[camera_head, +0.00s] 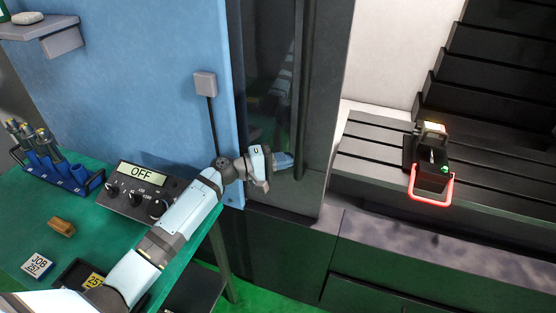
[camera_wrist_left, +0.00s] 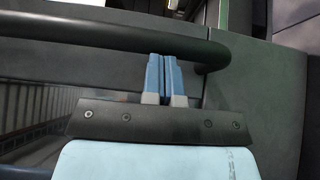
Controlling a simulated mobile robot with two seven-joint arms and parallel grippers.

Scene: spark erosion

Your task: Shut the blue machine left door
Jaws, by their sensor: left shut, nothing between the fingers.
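The blue machine (camera_head: 150,60) shows its blue side panel at the left. Its left door (camera_head: 330,95) is a dark grey panel with a dark window and a long vertical bar handle (camera_head: 303,90). The door stands open, with the machine's interior showing to its right. My left gripper (camera_head: 288,160) is shut and empty at the lower part of the door, just left of the handle. In the left wrist view the blue fingers (camera_wrist_left: 163,62) are together close to the dark handle bar (camera_wrist_left: 120,35). I cannot tell whether they touch it. My right gripper is out of view.
Right of the door lies a slotted machine table (camera_head: 380,140) with a device (camera_head: 430,165) that has a red-lit loop. A green bench (camera_head: 95,225) at the left holds a control box (camera_head: 145,190) reading OFF and a blue tool rack (camera_head: 60,170).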

